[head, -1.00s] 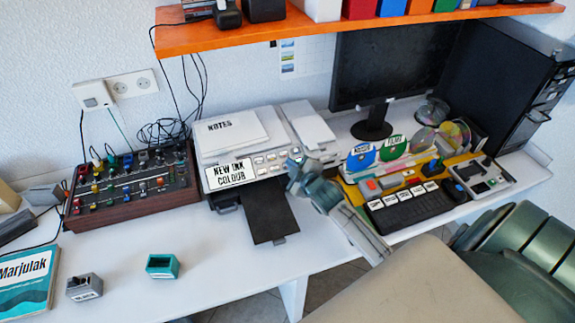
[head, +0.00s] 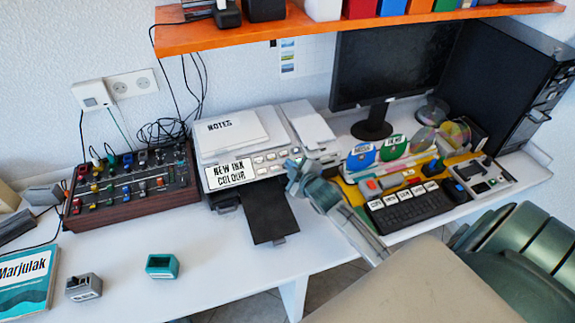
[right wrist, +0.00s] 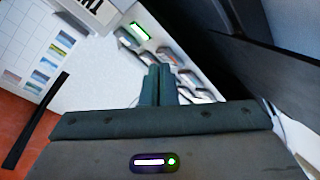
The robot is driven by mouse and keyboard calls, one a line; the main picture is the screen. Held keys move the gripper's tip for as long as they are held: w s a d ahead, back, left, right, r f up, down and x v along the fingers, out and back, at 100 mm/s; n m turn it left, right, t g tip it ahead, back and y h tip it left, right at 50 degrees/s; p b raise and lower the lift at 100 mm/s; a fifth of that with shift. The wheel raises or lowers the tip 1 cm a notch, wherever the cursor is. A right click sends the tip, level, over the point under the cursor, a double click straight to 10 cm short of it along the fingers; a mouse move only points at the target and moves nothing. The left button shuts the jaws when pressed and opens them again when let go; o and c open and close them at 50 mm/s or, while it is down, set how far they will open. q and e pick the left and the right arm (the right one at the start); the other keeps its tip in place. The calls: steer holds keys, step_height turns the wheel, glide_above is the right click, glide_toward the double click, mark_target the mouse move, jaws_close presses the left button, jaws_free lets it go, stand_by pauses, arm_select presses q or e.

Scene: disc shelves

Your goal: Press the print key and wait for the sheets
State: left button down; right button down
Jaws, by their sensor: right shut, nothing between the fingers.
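A white printer (head: 212,168) stands on the desk, with a "NEW INK COLOUR" label on its front. Its keys (head: 270,158) sit in rows to the right of the label. Its dark output tray (head: 268,215) sticks out in front and looks bare. My right gripper (head: 291,165) is at the right end of the key panel, shut and empty. In the right wrist view its teal fingers (right wrist: 158,70) are together, tips close to several grey keys (right wrist: 184,77) and a lit green display (right wrist: 140,31). I cannot tell whether the tips touch a key. My left gripper is out of view.
A mixer box (head: 130,190) stands left of the printer. A black keypad (head: 412,205), discs and a monitor (head: 385,65) are on the right. A teal box (head: 162,266) and a grey box (head: 84,287) lie at the front left. An orange shelf (head: 300,30) hangs above.

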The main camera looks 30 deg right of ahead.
steer(key=shift+w+f, duration=0.1)
steer(key=shift+f, duration=0.15)
steer(key=shift+r, duration=0.1)
stand_by(0.4)
steer(key=shift+s+a+r+p, duration=0.1)
steer(key=shift+s+r+p, duration=0.3)
steer(key=shift+r+p, duration=0.4)
